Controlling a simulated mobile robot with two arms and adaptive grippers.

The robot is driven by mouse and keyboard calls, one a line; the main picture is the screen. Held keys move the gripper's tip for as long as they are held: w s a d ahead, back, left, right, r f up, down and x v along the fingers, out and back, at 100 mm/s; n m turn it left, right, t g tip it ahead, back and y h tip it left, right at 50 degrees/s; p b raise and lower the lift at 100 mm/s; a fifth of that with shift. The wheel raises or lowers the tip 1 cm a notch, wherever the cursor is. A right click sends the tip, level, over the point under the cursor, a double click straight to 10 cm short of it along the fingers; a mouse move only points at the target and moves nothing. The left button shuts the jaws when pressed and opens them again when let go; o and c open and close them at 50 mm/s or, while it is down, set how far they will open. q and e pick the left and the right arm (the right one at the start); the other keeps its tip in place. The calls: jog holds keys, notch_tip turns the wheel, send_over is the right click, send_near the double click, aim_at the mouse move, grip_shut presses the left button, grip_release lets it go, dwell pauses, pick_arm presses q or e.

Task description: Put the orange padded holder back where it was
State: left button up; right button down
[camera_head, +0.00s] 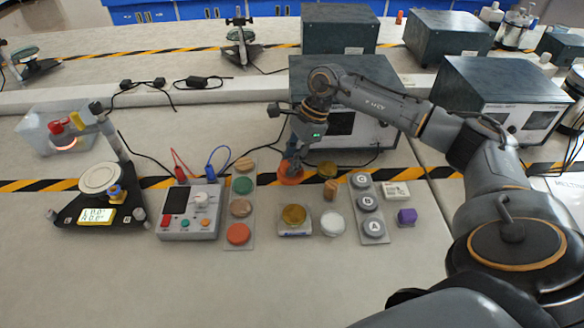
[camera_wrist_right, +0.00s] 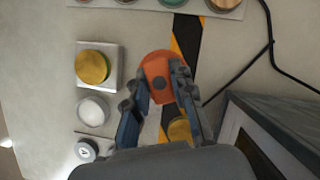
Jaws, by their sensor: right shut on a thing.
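The orange padded holder (camera_head: 290,177) is at the black-and-yellow tape stripe in the head view, directly under my right gripper (camera_head: 293,160). In the right wrist view the orange padded holder (camera_wrist_right: 156,66) shows between the fingers, with a dark round spot on it. My right gripper (camera_wrist_right: 158,98) is shut on it. I cannot tell whether the holder touches the bench or hangs just above it. My left gripper is not in view.
Nearby are a strip of coloured discs (camera_head: 241,190), a gold disc on a square base (camera_head: 294,215), a white disc (camera_head: 332,223), a lettered strip (camera_head: 368,205) and a purple block (camera_head: 407,216). A grey box instrument (camera_head: 345,75) stands behind.

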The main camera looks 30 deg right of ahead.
jog(key=shift+w+d+f, duration=0.2)
jog(key=shift+d+f, duration=0.1)
jog(key=shift+f, duration=0.2)
notch_tip(320, 180, down, 2)
jog(key=shift+f+p, duration=0.15)
jog(key=shift+p, duration=0.45)
jog(key=shift+f, duration=0.35)
jog(key=c, duration=1.1)
grip_release()
jog(key=shift+c, duration=0.2)
